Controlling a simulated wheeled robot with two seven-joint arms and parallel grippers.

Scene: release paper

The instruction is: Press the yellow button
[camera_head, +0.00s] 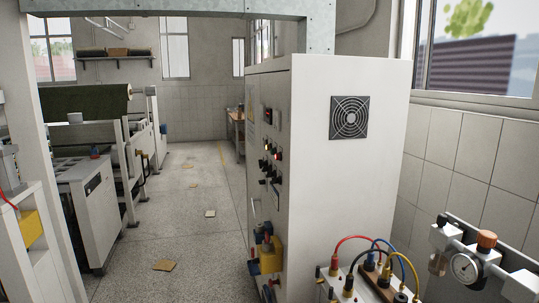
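A tall white control cabinet (345,175) stands right of centre. Its left face, seen at a steep angle, carries a control panel (271,155) with several small dark knobs or buttons and a red lamp or button. A yellow block-shaped part (270,255) sits low on that face, with blue and dark parts beside it. I cannot tell whether it is a button, and the panel's small controls are too small to pick out a yellow one. Neither of my grippers is in view.
A floor aisle (205,225) runs back left of the cabinet, with paper scraps on it. A roller machine (90,105) and a yellow box (31,228) stand at left. Coloured cables (370,250) and a pressure gauge (465,267) fill the lower right.

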